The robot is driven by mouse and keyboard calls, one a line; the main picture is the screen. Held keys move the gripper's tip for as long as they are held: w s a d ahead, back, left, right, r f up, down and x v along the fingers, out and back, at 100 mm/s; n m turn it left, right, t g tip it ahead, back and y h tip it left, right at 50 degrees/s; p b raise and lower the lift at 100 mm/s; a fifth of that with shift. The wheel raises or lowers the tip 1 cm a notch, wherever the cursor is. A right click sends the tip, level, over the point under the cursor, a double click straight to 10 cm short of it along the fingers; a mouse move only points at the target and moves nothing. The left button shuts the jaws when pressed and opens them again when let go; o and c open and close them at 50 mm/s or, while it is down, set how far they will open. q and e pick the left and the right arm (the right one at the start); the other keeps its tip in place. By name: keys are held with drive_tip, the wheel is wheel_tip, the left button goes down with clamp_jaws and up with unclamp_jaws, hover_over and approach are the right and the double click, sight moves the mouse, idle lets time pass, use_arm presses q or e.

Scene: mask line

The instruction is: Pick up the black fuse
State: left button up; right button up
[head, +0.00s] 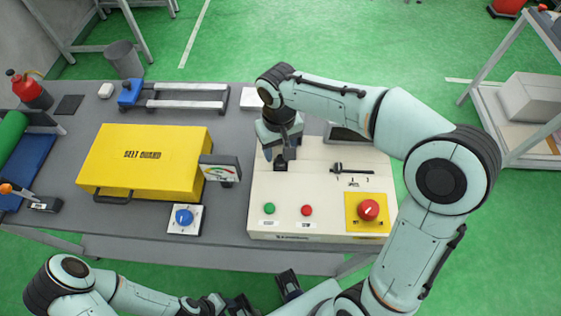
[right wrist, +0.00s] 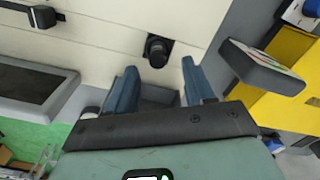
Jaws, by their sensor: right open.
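The black fuse (right wrist: 158,50) is a short dark cylinder standing out from the cream control panel. It also shows in the head view (head: 281,165), partly covered by my right gripper. My right gripper (head: 279,151) is over the panel's upper left part. In the right wrist view its two blue fingers (right wrist: 160,72) are apart with nothing between them. The fuse sits just beyond the fingertips, roughly centred between them. I see no clear contact. My left gripper (head: 262,296) is low at the bottom edge, away from the panel, and its jaws are unclear.
The control panel (head: 322,190) carries a green button (head: 269,208), a red button (head: 306,210), a red knob (head: 368,210) and a slider lever (head: 338,167). A blue knob (head: 183,217) is in front.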

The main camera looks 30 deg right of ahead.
sight(280, 157)
wheel_tip(280, 157, down, 5)
drive_tip(key=shift+s+d+r, duration=0.1)
drive_tip(key=shift+r, duration=0.1)
drive_tip(key=shift+c, duration=0.3)
clamp_jaws()
drive_tip(key=shift+r, duration=0.1)
